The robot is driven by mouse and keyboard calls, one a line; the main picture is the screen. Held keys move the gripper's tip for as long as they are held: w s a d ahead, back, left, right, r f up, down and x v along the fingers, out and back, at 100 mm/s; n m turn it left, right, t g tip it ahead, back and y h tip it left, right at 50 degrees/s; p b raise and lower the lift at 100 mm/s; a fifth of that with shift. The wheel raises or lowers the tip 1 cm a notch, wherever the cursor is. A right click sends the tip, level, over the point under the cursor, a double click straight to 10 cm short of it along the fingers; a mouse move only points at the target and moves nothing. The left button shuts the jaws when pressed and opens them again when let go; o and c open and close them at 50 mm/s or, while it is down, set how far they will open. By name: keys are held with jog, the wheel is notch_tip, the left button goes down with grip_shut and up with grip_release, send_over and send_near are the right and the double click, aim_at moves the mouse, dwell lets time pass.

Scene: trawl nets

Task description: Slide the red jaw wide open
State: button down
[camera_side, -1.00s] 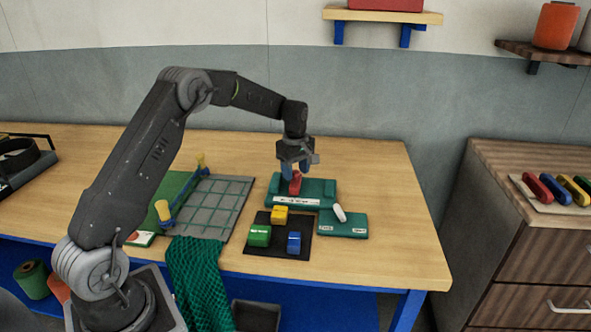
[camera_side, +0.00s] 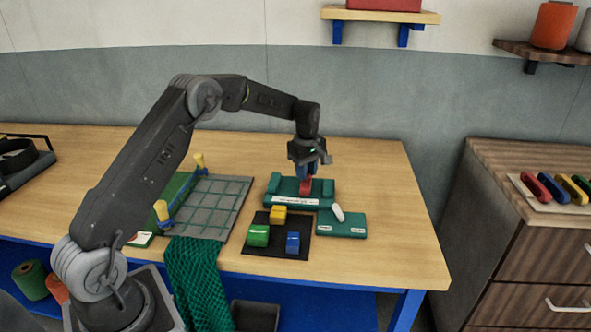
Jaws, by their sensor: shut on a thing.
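The red jaw (camera_side: 305,187) sits on the green base (camera_side: 280,192) with a white label strip along its front, near the middle of the table. My gripper (camera_side: 306,176) points down over the base and is shut on the red jaw. The fingers hide the upper part of the jaw. The jaw is right of the middle of the base, with the raised right end block (camera_side: 327,188) a short way to its right.
A black mat (camera_side: 266,243) with green, yellow and blue blocks lies in front. A green box with a white lever (camera_side: 338,213) stands front right. A grey grid panel (camera_side: 213,205) and draped green net (camera_side: 200,275) lie left. The table behind is clear.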

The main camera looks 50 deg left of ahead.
jog(key=shift+w+d, duration=0.6)
jog(key=shift+w, duration=0.05)
jog(key=c, duration=0.9)
grip_release()
notch_tip(320, 180, up, 14)
